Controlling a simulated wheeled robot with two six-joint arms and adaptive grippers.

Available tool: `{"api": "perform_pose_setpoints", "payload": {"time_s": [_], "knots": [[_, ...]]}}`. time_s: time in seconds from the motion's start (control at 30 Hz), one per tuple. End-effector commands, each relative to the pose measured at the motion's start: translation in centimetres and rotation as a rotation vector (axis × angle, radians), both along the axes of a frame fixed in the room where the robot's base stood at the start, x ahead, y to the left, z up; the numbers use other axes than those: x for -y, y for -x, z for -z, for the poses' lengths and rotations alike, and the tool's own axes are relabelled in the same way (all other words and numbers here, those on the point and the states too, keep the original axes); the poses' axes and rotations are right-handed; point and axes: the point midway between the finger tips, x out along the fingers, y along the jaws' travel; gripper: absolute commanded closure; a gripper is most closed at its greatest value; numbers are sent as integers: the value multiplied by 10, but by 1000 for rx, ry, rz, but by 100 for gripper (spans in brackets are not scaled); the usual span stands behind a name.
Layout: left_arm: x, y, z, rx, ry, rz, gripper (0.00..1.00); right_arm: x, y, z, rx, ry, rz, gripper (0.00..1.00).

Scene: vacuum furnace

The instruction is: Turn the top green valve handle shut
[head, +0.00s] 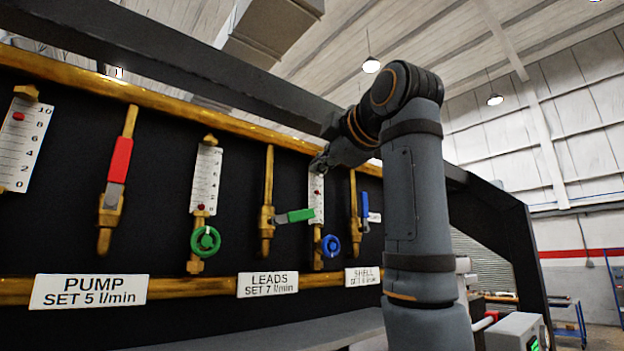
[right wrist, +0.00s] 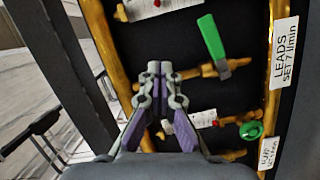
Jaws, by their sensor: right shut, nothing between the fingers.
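The green lever handle (head: 295,215) sits on a brass valve above the LEADS label and points sideways to the right, across its vertical pipe. It also shows in the right wrist view (right wrist: 211,36), with its grey metal end at the valve. My right gripper (head: 320,163) is up and to the right of the handle, in front of the top of a gauge, apart from the handle. In the right wrist view its fingers (right wrist: 161,68) are together and empty, with the handle off to their right. A round green knob (head: 205,241) is left of and lower than the lever. My left gripper is out of view.
A red lever (head: 119,160) stands upright at left; a blue lever (head: 364,199) and a round blue knob (head: 330,245) are at right. White gauges (head: 206,180) stand between the valves. Brass rails run above and below. My right arm hides the panel's right end.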

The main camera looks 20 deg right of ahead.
Motion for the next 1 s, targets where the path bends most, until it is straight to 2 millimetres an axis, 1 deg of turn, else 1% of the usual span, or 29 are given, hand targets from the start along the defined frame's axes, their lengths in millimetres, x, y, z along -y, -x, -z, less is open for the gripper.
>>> {"api": "perform_pose_setpoints", "payload": {"time_s": [0.03,0.1,0.2,0.33,0.47,0.73,1.0], "knots": [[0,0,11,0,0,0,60,4,10,3,2,0,1,100],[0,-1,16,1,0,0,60,8,23,-1,1,-1,1,100],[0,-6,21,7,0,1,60,12,39,-5,1,0,1,100],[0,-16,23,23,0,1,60,16,51,-10,0,0,1,100],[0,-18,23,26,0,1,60,17,56,-12,-1,0,0,100],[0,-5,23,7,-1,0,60,17,56,-12,-2,0,0,100],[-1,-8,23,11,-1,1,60,17,56,-12,-1,0,1,100]]}}
